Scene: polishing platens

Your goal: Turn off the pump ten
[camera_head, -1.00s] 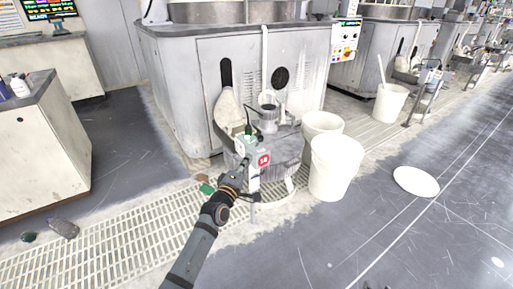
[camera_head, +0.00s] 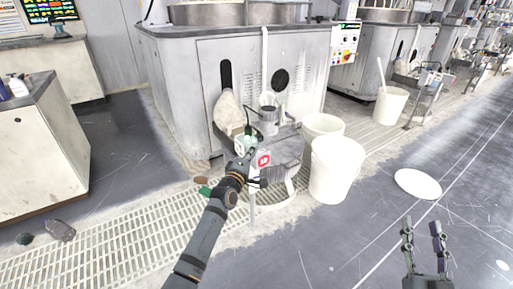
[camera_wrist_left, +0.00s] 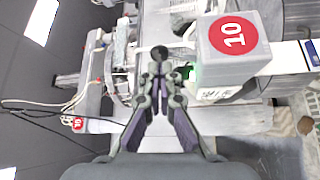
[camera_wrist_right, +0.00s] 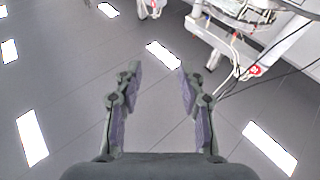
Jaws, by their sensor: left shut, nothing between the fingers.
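Pump ten is a pale box with a red round label (camera_head: 263,160) on a small grey unit in front of the large machine. In the left wrist view the box (camera_wrist_left: 232,75) with its red "10" label is at the upper right. My left gripper (camera_head: 246,165) is at the left side of the box, its fingertips partly hidden. In the left wrist view my left gripper (camera_wrist_left: 160,78) is shut and empty. A dark round knob (camera_wrist_left: 159,53) shows just beyond its tips; I cannot tell whether they touch. My right gripper (camera_head: 424,232) is open and empty over the floor, right.
Two white buckets (camera_head: 337,170) stand right of the pump, close to it. A white disc (camera_head: 418,184) lies on the floor. A floor grating (camera_head: 110,240) runs in front of the machine (camera_head: 215,75). A thin dark cable rises near the pump.

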